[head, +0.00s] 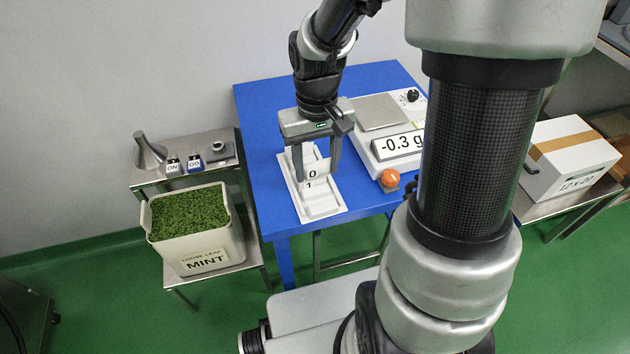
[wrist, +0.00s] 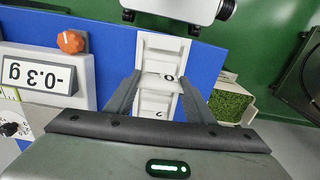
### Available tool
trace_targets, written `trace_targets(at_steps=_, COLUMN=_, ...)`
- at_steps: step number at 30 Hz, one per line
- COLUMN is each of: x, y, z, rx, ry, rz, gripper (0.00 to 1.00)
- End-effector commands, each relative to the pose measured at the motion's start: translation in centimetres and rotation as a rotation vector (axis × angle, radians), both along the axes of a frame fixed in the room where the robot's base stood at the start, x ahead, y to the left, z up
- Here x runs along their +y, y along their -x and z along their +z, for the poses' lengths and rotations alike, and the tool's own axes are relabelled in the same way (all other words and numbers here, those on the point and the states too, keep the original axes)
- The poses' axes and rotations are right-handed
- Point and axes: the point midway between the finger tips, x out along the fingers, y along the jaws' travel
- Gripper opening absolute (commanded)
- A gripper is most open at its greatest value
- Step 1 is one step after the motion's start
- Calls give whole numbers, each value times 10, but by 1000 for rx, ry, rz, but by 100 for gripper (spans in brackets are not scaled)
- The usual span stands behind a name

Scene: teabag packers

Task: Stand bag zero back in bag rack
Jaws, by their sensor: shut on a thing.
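The bag rack (head: 327,212) is a long white tray with compartments on the blue table, and it also shows in the wrist view (wrist: 157,47). My gripper (head: 318,171) points down over the rack's middle, shut on bag zero (head: 317,164), a small white packet marked 0. In the wrist view, bag zero (wrist: 157,79) sits between the two fingertips of my gripper (wrist: 161,82). A 1 shows just in front of the bag in the head view, and a 2 behind it in the wrist view. I cannot tell whether the bag touches the rack.
A scale (head: 380,152) reading -0.3 g and an orange knob (head: 390,178) stand close right of the rack. A taped carton (head: 568,158) is at right.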

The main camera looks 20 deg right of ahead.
Motion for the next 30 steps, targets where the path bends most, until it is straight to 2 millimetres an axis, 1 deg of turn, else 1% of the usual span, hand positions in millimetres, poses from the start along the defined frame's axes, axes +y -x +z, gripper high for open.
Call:
trace_targets(at_steps=5, x=0, y=1, z=-16, rx=2, ry=-1, rz=0, gripper=25)
trace_targets(at_steps=10, x=0, y=1, z=-40, rx=3, ry=-1, rz=1, gripper=25)
trace_targets(at_steps=18, x=0, y=0, z=-41, rx=-1, ry=0, rz=0, gripper=25)
trace_targets(at_steps=22, x=0, y=0, z=-46, rx=-1, ry=0, rz=0, gripper=25)
trace_targets(at_steps=23, x=0, y=0, z=-44, rx=-1, ry=0, rz=0, gripper=54)
trace_targets(at_steps=24, x=0, y=0, z=-44, rx=-1, ry=0, rz=0, gripper=60)
trace_targets(at_steps=25, x=0, y=0, z=-44, rx=-1, ry=0, rz=0, gripper=65)
trace_targets(at_steps=26, x=0, y=0, z=-44, rx=-1, ry=0, rz=0, gripper=67)
trace_targets(at_steps=30, x=0, y=0, z=-44, rx=-1, ry=0, rz=0, gripper=67)
